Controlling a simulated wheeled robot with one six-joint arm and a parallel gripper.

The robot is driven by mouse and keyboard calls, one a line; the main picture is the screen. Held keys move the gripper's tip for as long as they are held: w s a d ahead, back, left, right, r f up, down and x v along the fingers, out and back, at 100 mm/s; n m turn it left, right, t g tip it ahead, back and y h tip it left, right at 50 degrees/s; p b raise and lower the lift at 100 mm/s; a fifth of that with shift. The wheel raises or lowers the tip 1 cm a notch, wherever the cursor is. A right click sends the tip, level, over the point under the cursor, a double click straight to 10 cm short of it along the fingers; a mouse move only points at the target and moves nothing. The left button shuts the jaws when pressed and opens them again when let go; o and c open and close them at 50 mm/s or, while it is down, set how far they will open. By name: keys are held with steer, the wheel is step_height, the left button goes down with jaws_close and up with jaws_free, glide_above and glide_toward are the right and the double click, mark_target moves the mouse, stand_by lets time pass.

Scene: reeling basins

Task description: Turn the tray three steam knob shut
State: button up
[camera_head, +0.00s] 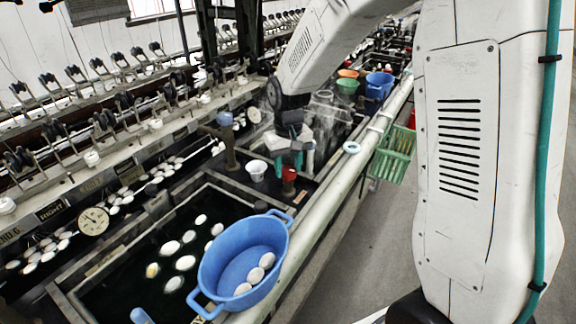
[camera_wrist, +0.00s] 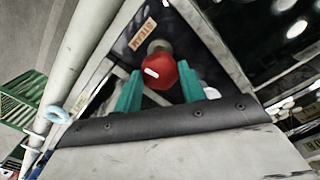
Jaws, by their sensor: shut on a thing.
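A red steam knob (camera_wrist: 160,72) with a white mark on its face sits beside a tan STEAM label (camera_wrist: 142,34) in the wrist view. The teal fingers of my gripper (camera_wrist: 160,90) stand on both sides of the knob and are shut on it. In the head view my gripper (camera_head: 290,156) reaches down from above at the front edge of the basins, with the red knob (camera_head: 289,174) showing just under its fingers. The tray's number and how far the knob is turned cannot be told.
A blue basin (camera_head: 214,282) with white cocoons stands on the near tray's corner. A white cup (camera_head: 257,170) is left of the knob. A dial gauge (camera_head: 94,221) sits further left. A green basket (camera_head: 394,153) hangs on the rail's outer side. The floor at right is clear.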

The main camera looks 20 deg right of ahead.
mark_target(288, 170)
steer(key=shift+m, duration=1.2)
steer(key=o, duration=1)
steer(key=shift+c, duration=0.2)
steer(key=shift+r, duration=0.1)
step_height(288, 170, up, 8)
steer(key=shift+f, duration=0.2)
